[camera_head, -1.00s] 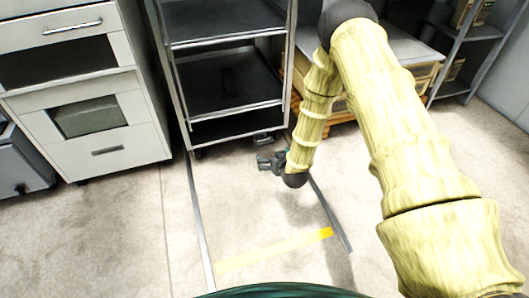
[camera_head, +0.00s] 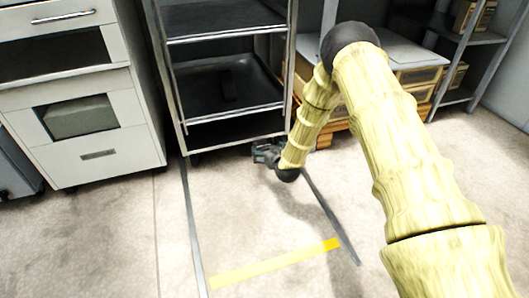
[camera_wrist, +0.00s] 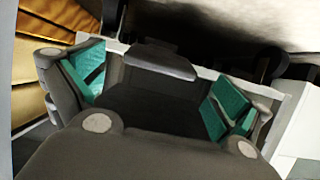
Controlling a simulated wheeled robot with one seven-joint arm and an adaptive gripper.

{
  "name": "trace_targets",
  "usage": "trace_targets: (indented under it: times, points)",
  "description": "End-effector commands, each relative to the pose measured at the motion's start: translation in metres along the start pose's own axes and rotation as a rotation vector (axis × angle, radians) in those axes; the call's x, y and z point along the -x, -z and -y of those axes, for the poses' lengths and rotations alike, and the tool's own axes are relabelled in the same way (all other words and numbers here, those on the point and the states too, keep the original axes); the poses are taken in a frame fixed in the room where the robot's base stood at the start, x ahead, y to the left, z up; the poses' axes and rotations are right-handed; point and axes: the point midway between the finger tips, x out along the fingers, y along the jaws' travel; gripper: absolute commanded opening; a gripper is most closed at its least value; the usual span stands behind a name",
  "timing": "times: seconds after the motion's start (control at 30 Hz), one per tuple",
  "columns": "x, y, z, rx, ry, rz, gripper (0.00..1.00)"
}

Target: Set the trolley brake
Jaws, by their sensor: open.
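The trolley (camera_head: 230,113) is a grey open-shelf frame standing upright at the back centre of the head view. My gripper (camera_head: 264,153) is low, close to the floor at the trolley's lower front right corner. In the wrist view my gripper (camera_wrist: 155,90) is open, with its teal pads apart at left and right. A dark grey pedal-like plate (camera_wrist: 165,58), probably the brake, shows ahead of the gap between the pads. I cannot tell whether anything touches it. In the head view my gripper and arm hide that spot.
A white drawer cabinet (camera_head: 92,125) stands left of the trolley. Wooden boxes (camera_head: 420,76) and a grey shelf rack (camera_head: 449,98) are at the right. Dark floor strips and a yellow floor strip (camera_head: 270,264) mark the open floor in front.

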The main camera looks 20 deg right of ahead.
Motion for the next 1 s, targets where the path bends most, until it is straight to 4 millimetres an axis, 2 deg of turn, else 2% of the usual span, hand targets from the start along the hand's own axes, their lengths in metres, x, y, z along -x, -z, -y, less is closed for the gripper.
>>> trace_targets:
  times: [0.1, 0.3, 0.5, 0.77, 1.0]
  points:
    - [-0.018, -0.004, 0.0, 0.0, 0.0, -0.002, 1.0]
    - [-0.037, -0.002, 0.001, 0.0, 0.0, 0.0, 1.0]
    - [-0.044, -0.001, 0.0, 0.0, 0.0, 0.0, 1.0]
    - [-0.045, 0.0, 0.0, 0.0, 0.0, 0.001, 1.0]
    - [-0.045, 0.0, 0.0, 0.0, 0.0, 0.001, 0.58]
